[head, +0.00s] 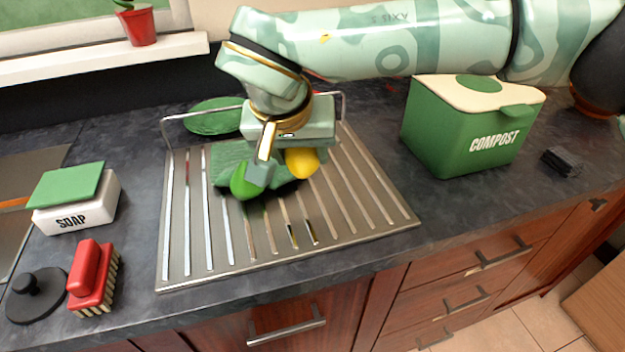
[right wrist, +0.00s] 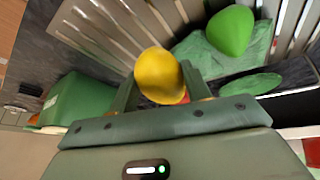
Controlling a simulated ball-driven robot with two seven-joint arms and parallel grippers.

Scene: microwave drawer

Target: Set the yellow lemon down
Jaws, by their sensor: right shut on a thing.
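The yellow lemon (head: 303,162) is held between the fingers of my right gripper (head: 281,166), above the metal draining rack (head: 345,215). In the right wrist view the lemon (right wrist: 160,76) sits between the two fingers (right wrist: 160,88). A green lime-like fruit (head: 242,183) is on a green cloth-like piece (head: 224,160) on the rack, just left of the gripper. The fruit also shows in the right wrist view (right wrist: 231,30). I cannot tell how far the lemon is above what lies under it. My left gripper is not in view.
A green compost bin (head: 462,135) stands right of the rack. A soap box (head: 75,205) with a green sponge, a red brush (head: 92,272) and a black lid (head: 36,294) are at the left. A round green item (head: 213,117) is behind. The rack's front and right are bare.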

